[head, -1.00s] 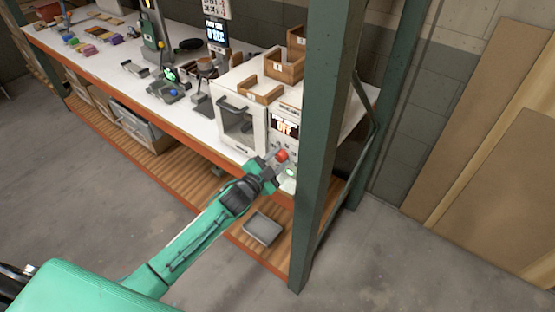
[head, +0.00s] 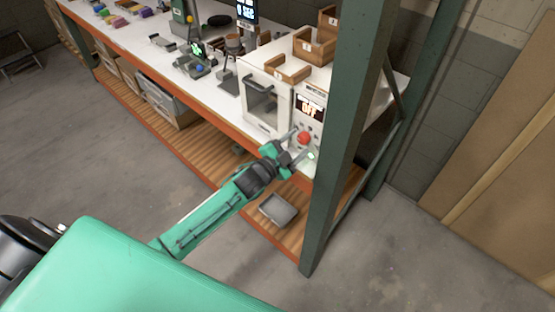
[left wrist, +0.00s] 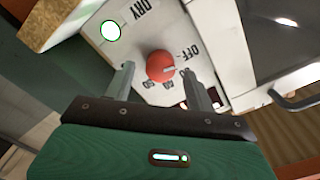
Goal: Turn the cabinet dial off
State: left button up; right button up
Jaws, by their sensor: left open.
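The white cabinet (head: 268,100) stands at the right end of the workbench. Its front panel has a round red dial (head: 304,137) below a small display (head: 310,106) with orange letters that look like OFF. In the left wrist view the dial (left wrist: 160,66) shows a pale mark on its right side, with printed OFF, DRY and numbers around it. My left gripper (head: 300,147) is open at the panel. In the left wrist view its fingers (left wrist: 157,72) stand on either side of the dial, with gaps showing. My right gripper is not in view.
A green rack post (head: 345,130) stands close to the right of the cabinet. Wooden boxes (head: 315,45) sit on top of the cabinet. A grey tray (head: 278,210) lies on the lower shelf. Bench equipment (head: 195,62) stands farther left. The floor in front is clear.

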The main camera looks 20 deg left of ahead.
pick_arm(q)
jog(key=b+v, duration=0.3)
jog(key=v, duration=0.9)
jog(key=shift+r, duration=0.1)
jog(key=s+a+f+n+g+y, duration=0.2)
jog(key=s+f, duration=0.1)
jog(key=f, duration=0.9)
jog(key=s+a+f+n+g+y, duration=0.1)
jog(key=s+a+f+n+g, duration=0.15)
jog(key=f, duration=0.95)
jog(key=s+a+f+n+g+y, duration=0.2)
jog(key=s+f, duration=0.1)
jog(key=f, duration=0.9)
jog(key=s+f+n+g+y, duration=0.15)
jog(key=s+f+g, duration=0.35)
jog(key=s+f, duration=1.25)
jog(key=s+d+f+n+g, duration=0.1)
jog(key=s+d+f+g, duration=0.1)
jog(key=s, duration=0.8)
jog(key=s+d+f+n+g, duration=0.1)
jog(key=s+f, duration=0.3)
jog(key=s, duration=0.5)
jog(key=shift+s+d+f+g, duration=0.35)
jog(key=shift+s+d+g, duration=0.1)
jog(key=shift+g, duration=0.3)
